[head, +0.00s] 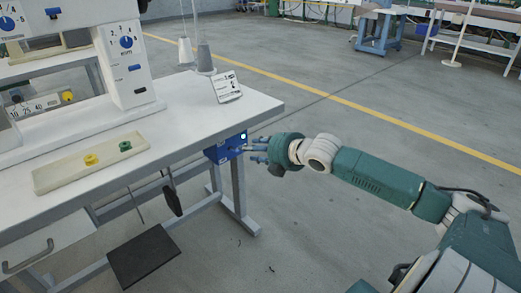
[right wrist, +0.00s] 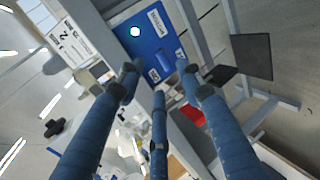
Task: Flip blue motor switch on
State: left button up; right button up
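The blue motor switch box (head: 222,150) is mounted under the front right edge of the white sewing table. In the right wrist view its blue face (right wrist: 148,42) fills the upper middle, with a bright white round spot, a white label and two small pale labels near its lower edge. My left gripper is out of view.
The white table top (head: 190,110) lies above the box, with a sewing machine (head: 122,60), a small sign card (head: 226,87) and a beige tray (head: 60,177) on it. A table leg (head: 238,190) stands below the box. A black pedal (head: 143,255) sits underneath.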

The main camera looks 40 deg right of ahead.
jog(key=shift+v, duration=1.95)
